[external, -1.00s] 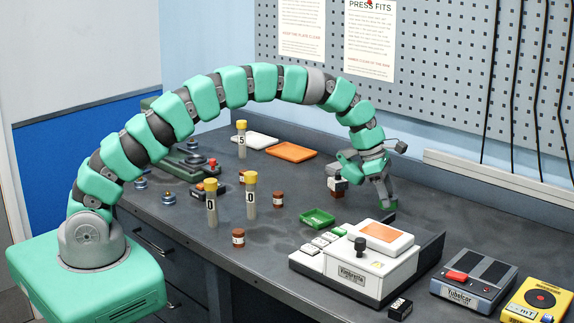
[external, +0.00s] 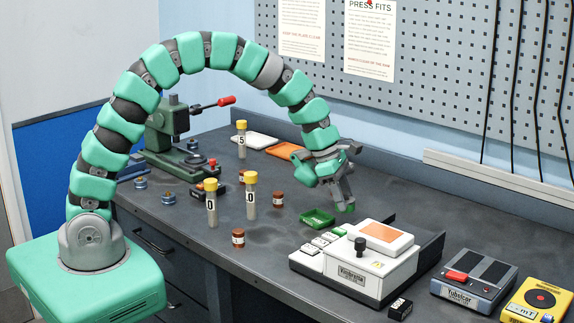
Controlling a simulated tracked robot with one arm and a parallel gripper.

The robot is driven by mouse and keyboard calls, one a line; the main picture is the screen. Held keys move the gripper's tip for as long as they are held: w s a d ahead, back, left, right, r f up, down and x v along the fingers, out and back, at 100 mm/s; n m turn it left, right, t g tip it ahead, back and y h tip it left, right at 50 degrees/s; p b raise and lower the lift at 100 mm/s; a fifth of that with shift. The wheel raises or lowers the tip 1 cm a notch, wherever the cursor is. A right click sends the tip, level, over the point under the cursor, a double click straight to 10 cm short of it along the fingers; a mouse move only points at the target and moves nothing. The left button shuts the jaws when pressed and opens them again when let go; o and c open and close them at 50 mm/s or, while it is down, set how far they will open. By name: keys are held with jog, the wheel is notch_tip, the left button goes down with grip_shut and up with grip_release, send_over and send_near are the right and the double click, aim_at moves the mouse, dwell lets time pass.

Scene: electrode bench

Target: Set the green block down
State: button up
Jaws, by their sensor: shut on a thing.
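The green block (external: 347,208) shows as a small green piece at the fingertips of my gripper (external: 342,200). My gripper is shut on it and points down over the bench, just right of and behind a small green tray (external: 318,219). The fingers cover much of the block. I cannot tell how far its underside is from the bench top.
A white device with an orange panel (external: 381,236) stands close in front of my gripper. Capped tubes (external: 250,200) and small brown jars (external: 278,199) stand to the left. An orange plate (external: 285,149) lies behind. Bench right of my gripper is clear.

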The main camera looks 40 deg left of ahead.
jog(key=shift+s+a, duration=0.15)
jog(key=shift+s, duration=0.15)
jog(key=shift+r, duration=0.1)
notch_tip(320, 180, up, 10)
jog(key=w+a, duration=0.5)
jog(key=a, duration=0.5)
jog(key=w+a, duration=0.4)
jog(key=a, duration=0.7)
jog(key=w+a, duration=0.5)
jog(key=a, duration=0.5)
jog(key=f, duration=1.5)
jog(key=shift+w+d+f, duration=0.1)
jog(key=shift+d, duration=0.1)
jog(key=o, duration=1.3)
